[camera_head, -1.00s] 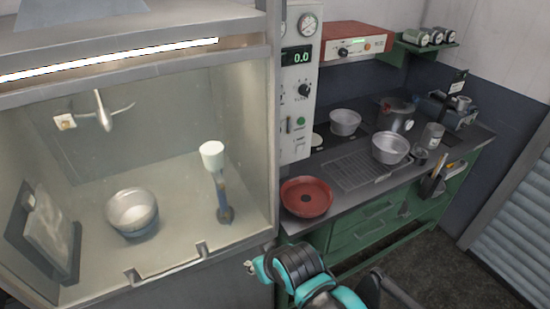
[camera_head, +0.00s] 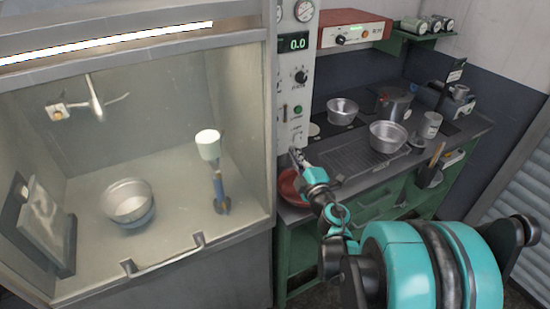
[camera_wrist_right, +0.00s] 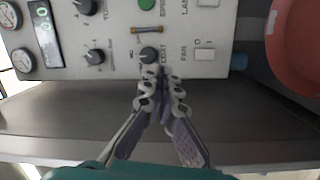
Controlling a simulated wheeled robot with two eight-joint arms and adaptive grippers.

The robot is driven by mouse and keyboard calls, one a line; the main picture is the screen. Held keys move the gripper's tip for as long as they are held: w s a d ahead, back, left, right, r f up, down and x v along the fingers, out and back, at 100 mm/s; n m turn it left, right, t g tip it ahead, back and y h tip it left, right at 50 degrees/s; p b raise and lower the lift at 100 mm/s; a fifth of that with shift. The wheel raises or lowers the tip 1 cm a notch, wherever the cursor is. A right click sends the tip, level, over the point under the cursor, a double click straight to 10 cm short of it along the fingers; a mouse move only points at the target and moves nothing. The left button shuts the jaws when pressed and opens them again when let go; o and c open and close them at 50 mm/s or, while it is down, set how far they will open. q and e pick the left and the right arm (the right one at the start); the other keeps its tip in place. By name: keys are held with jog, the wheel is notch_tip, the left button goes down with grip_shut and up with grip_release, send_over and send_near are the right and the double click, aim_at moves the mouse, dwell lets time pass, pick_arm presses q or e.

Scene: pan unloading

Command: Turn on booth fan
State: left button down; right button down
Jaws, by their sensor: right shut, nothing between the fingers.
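The booth control panel (camera_head: 290,75) is a pale upright panel right of the glass booth. In the right wrist view the panel (camera_wrist_right: 120,75) appears turned sideways, with a white rocker switch (camera_wrist_right: 205,54) beside the label FAN. A dark knob (camera_wrist_right: 148,54) sits left of that switch. My right gripper (camera_head: 294,153) is at the panel's lower end in the head view. In the right wrist view its fingertips (camera_wrist_right: 163,72) are together and empty, just below the knob and left of the FAN switch. I cannot tell whether they touch the panel. My left gripper is not in view.
The glass booth (camera_head: 262,140) holds a metal pot (camera_head: 127,203). A red pan (camera_head: 288,187) on the green bench is partly hidden by my right arm. Metal pots (camera_head: 388,137) stand further right. A green button (camera_wrist_right: 146,4) and other knobs share the panel.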

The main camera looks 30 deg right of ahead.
aim_at(272, 147)
notch_tip(272, 147, down, 8)
jog(key=s+n+g+y, duration=0.1)
jog(key=n+y, duration=0.2)
jog(key=n, duration=0.1)
jog(key=shift+f+n+g, duration=0.25)
jog(key=shift+n+g, duration=0.05)
jog(key=shift+n, duration=0.1)
jog(key=shift+w, duration=0.1)
jog(key=w+f+b, duration=0.2)
jog(key=w+b, duration=0.1)
jog(key=w, duration=1)
jog(key=shift+w+d, duration=0.35)
